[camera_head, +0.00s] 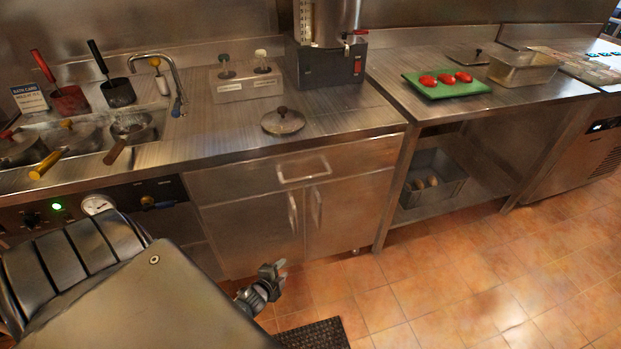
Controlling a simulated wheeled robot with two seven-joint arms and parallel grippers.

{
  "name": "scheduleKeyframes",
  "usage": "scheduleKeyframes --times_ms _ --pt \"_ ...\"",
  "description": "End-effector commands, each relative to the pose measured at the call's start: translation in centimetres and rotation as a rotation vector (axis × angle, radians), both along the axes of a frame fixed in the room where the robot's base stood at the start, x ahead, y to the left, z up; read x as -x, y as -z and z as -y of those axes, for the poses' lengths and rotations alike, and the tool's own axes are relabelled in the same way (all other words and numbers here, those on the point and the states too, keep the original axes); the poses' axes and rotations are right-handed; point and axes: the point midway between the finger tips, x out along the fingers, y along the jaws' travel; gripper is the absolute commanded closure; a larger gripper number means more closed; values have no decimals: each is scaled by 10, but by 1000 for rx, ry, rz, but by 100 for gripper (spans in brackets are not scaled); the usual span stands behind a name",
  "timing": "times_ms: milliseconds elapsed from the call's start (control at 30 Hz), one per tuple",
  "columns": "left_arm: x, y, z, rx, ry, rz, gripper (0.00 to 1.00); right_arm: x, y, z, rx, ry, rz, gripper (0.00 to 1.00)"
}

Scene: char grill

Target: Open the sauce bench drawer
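The bench drawer (240,182) is a wide steel front just under the counter edge, above two cabinet doors. It looks shut, flush with the bench. Its pale rectangular handle (303,168) is at the middle of its front. My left gripper (277,269) is low in front of the cabinet doors, below the drawer handle and apart from it. It is small and dark here, and I cannot make out whether its fingers are apart. Nothing shows held in it. My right gripper is not in view.
Two doors with upright handles (316,206) are under the drawer. A round lid (283,121) lies on the counter (220,135) above it. At right, a lower shelf holds a grey bin (450,190). Tiled floor (400,285) is open at right; a dark mat (314,336) lies at the bottom.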

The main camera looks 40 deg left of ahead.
Motion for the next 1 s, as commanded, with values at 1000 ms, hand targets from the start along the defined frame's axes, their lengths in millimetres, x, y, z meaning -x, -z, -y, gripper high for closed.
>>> scheduleKeyframes --times_ms 1000 --pt "-165 -259 -34 -615 151 524 62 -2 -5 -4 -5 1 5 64"
